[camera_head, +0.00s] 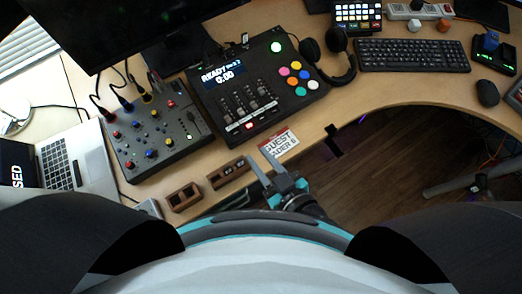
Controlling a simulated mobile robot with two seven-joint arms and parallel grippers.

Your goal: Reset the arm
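My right gripper (260,160) shows near the bottom centre, at the desk's front edge. Its two grey fingers point up and left and stand apart, with nothing seen between them. A red and white guest label card (279,141) lies on the desk just beyond the fingertips. Only the wrist end of my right arm shows behind the gripper; the rest is hidden by my own body. My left gripper is not in view.
The curved wooden desk (355,112) holds an audio mixer (157,137), a black control deck (262,88), headphones (338,66), a keyboard (413,55), a mouse (487,93) and a laptop (62,165). Small wooden blocks (184,196) lie near the front edge. Open floor shows at right.

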